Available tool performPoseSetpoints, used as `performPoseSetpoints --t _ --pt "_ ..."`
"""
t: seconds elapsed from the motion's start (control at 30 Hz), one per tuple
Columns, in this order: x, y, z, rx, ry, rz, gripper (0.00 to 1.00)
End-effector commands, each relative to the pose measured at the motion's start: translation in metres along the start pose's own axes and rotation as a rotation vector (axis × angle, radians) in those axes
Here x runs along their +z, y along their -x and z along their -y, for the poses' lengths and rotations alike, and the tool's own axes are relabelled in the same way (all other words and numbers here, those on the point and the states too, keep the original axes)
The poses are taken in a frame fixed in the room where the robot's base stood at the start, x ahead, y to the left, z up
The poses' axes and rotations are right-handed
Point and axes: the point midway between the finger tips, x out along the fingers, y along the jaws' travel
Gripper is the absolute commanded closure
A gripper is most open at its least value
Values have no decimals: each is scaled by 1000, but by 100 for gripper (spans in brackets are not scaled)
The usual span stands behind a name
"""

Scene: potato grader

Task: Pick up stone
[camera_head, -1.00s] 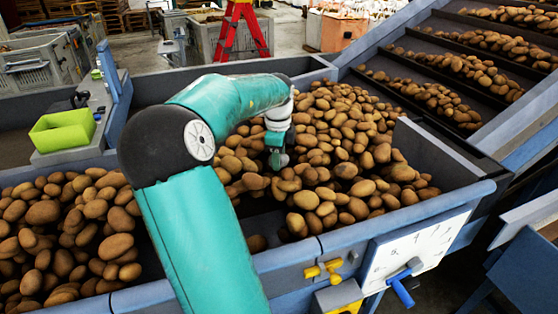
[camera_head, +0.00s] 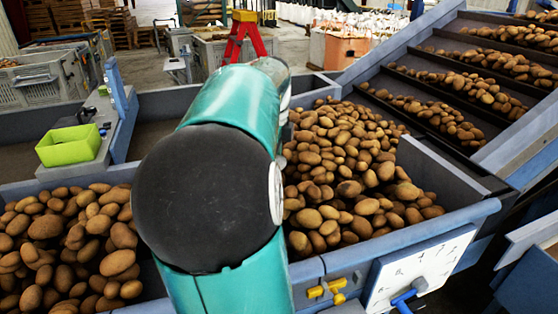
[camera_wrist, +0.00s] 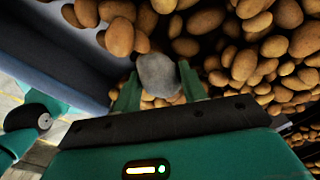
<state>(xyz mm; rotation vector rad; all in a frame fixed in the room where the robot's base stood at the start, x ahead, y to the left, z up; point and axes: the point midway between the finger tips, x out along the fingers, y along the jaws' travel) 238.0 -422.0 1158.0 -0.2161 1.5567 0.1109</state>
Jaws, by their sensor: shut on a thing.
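A grey, rounded stone (camera_wrist: 158,75) shows in the wrist view between the two green fingers of my gripper (camera_wrist: 160,88). The fingers touch it on both sides, and my gripper is shut on it. Brown potatoes (camera_wrist: 235,50) lie beyond and below the stone; I cannot tell how far above them it is. In the head view my teal arm, with its large black joint, hides the gripper and the stone. The heap of potatoes (camera_head: 345,165) lies in the right bin, to the right of my arm.
A blue-grey bin wall (camera_wrist: 65,55) runs close to the left of my gripper. A second potato heap (camera_head: 70,245) fills the left bin. A green box (camera_head: 69,145) stands on a ledge at the left. A sloping conveyor (camera_head: 470,80) with potatoes rises at the right.

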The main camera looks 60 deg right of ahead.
Motion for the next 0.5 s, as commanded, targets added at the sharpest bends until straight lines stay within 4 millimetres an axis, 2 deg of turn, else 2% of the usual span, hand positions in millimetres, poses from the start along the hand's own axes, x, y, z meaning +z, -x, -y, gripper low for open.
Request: performPoseSetpoints --t 0.5 --pt "1 26 -50 2 1 4 84"
